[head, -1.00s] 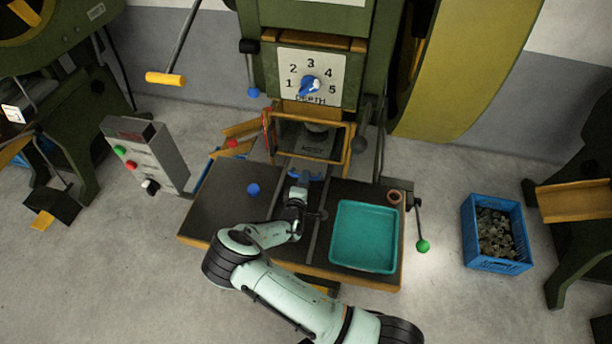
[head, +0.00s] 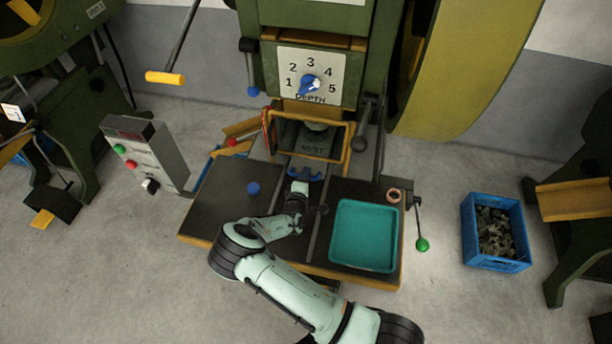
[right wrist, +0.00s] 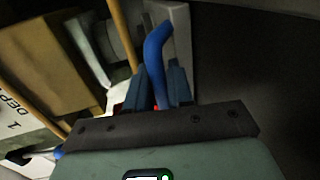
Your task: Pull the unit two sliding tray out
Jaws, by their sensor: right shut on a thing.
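The press with the depth dial (head: 310,77) stands in the middle of the head view. Its sliding tray, a dark plate with pale lettering (head: 313,149), lies inside the yellow-framed opening under the dial. A blue handle (head: 316,175) is at the tray's front, between two rails. My right gripper (head: 301,179) is shut on this handle; its fingers are partly hidden by my wrist in the head view. In the right wrist view the blue handle (right wrist: 155,55) rises between the fingers (right wrist: 157,92). My left gripper is not in view.
A teal tray (head: 365,264) lies on the table right of the rails, with a copper ring (head: 394,196) behind it. A blue knob (head: 253,188) is on the left side. A control box (head: 150,160) stands left; a blue crate (head: 467,225) stands right on the floor.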

